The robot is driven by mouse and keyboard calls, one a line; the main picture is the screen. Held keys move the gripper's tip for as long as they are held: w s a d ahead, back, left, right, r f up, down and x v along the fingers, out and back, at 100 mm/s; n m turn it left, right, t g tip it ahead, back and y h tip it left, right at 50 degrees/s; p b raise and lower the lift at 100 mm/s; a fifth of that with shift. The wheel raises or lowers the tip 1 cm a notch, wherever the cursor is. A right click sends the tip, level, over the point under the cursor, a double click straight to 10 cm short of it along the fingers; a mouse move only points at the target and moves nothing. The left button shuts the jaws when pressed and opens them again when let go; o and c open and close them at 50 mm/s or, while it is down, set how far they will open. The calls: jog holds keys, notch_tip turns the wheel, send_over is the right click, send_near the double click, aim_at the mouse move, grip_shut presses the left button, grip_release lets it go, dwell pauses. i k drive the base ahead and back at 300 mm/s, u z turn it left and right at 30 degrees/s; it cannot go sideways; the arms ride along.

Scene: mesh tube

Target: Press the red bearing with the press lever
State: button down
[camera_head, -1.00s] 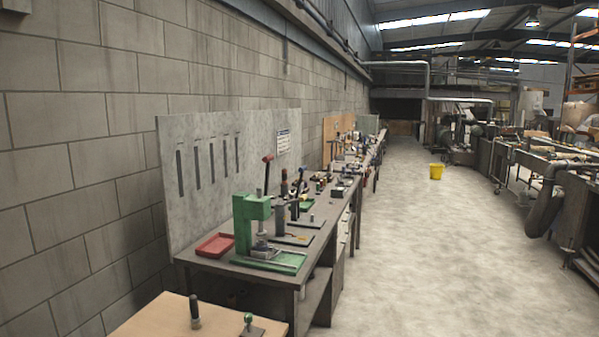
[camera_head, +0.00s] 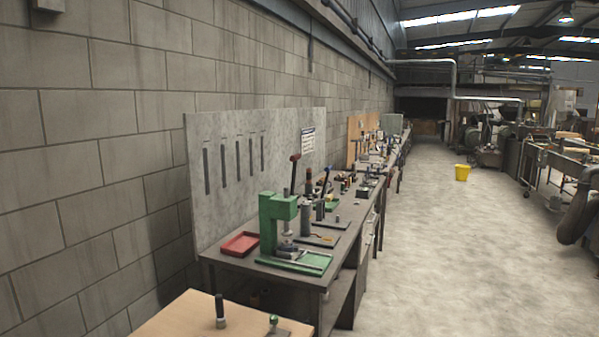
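A green arbor press (camera_head: 272,224) stands on the near part of a long dark workbench (camera_head: 236,266) along the wall. Its lever has a dark red knob (camera_head: 295,158) at the top and points up. A green tray or base plate (camera_head: 301,262) lies at the press's foot, with a grey metal part (camera_head: 287,243) under the ram. I cannot make out a red bearing; the parts under the press are too small to tell. A red tray (camera_head: 240,244) lies left of the press. My gripper is not in view.
A light wooden table (camera_head: 180,318) in front holds a dark-handled tool (camera_head: 220,311) and a small green-knobbed piece (camera_head: 273,323). A grey slotted board (camera_head: 285,130) stands behind the bench. More tools line the bench. The concrete floor (camera_head: 430,240) is open; a yellow bucket (camera_head: 462,172) stands further back.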

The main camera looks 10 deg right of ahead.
aim_at(294, 158)
jog(key=u, duration=0.1)
jog(key=i, duration=1)
jog(key=z, duration=1.65)
jog(key=i, duration=1.45)
